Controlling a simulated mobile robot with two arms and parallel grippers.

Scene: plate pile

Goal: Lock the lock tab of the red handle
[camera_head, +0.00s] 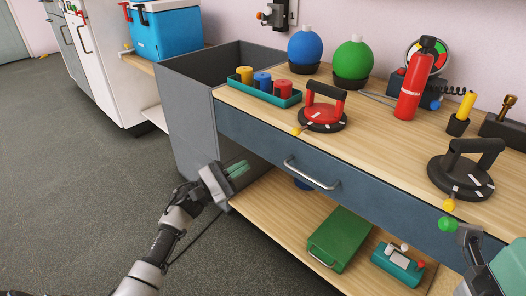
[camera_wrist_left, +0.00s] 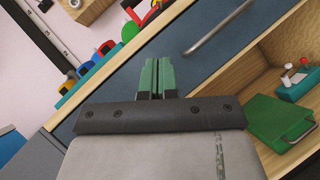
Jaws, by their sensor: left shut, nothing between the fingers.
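The red handle (camera_head: 325,95) stands upright on a round black-and-red base on the wooden counter. Its small orange-yellow lock tab (camera_head: 298,130) sticks out at the front left of the base, near the counter's front edge. My left gripper (camera_head: 238,169) is shut and empty. It is in front of the cabinet, below and left of the handle, well apart from it. The left wrist view shows its green fingers (camera_wrist_left: 157,75) together, pointing toward the blue-grey drawer front. My right gripper is not clearly in view.
A teal tray (camera_head: 262,95) of coloured cylinders stands left of the handle. A black handle (camera_head: 470,155) with its own yellow tab stands to the right. The drawer handle (camera_head: 312,176) juts out below the counter. A green box (camera_head: 338,240) lies on the lower shelf.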

